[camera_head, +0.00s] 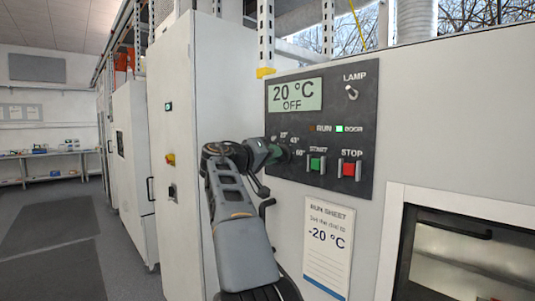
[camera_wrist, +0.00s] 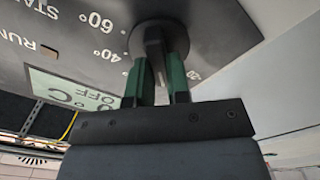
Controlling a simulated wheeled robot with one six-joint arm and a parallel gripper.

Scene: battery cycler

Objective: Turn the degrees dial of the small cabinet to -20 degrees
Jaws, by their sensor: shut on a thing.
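The degrees dial (camera_wrist: 155,35) is a dark round knob with a raised bar, on the dark control panel (camera_head: 372,112). My gripper (camera_wrist: 157,78) has its green fingertips closed on either side of the bar. In the head view my gripper (camera_head: 274,153) reaches the dial from the left and hides most of it. The marks 60° and 40° show beside the dial in the wrist view, with a partly hidden 20 by the right finger. I cannot tell which mark the dial points to. The display (camera_head: 295,95) reads 20 °C, OFF.
A green START button (camera_head: 317,164) and a red STOP button (camera_head: 350,169) sit right of my gripper. A lamp switch (camera_head: 352,92) is above. The run sheet (camera_head: 328,246) below reads -20 °C. A tall cabinet (camera_head: 205,85) stands left.

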